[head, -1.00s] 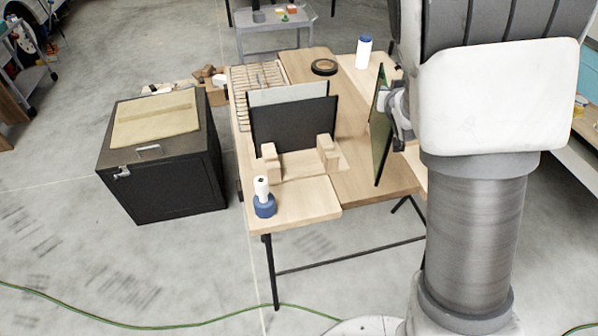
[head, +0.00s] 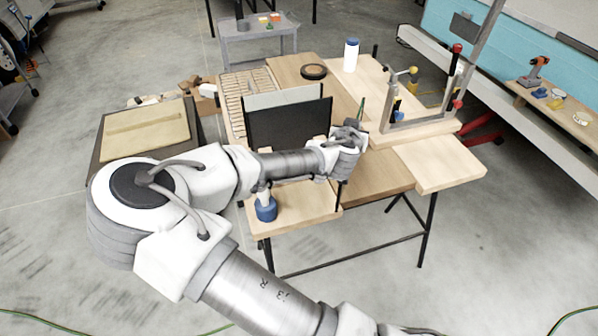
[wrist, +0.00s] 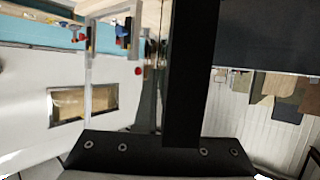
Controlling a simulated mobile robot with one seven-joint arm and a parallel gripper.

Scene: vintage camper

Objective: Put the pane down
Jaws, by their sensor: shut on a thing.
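The pane (head: 361,108) stands upright and nearly edge-on in the head view, above the worktable (head: 385,183). Only its thin green and dark upper edge and a dark lower end show; my arm and hand hide the rest. My gripper (head: 350,137) is shut on the pane, just right of a rack holding a black panel (head: 290,122) and a light grey panel (head: 285,97). In the wrist view a dark upright bar (wrist: 190,70), apparently the pane's edge, rises from the black hand. I cannot tell whether the pane touches the table.
A blue and white bottle (head: 265,208) stands at the table's front left. A metal clamp frame (head: 387,115) stands on the right. A white bottle (head: 351,55) and black tape roll (head: 313,71) are at the back. A black box with a tan top (head: 145,135) stands left.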

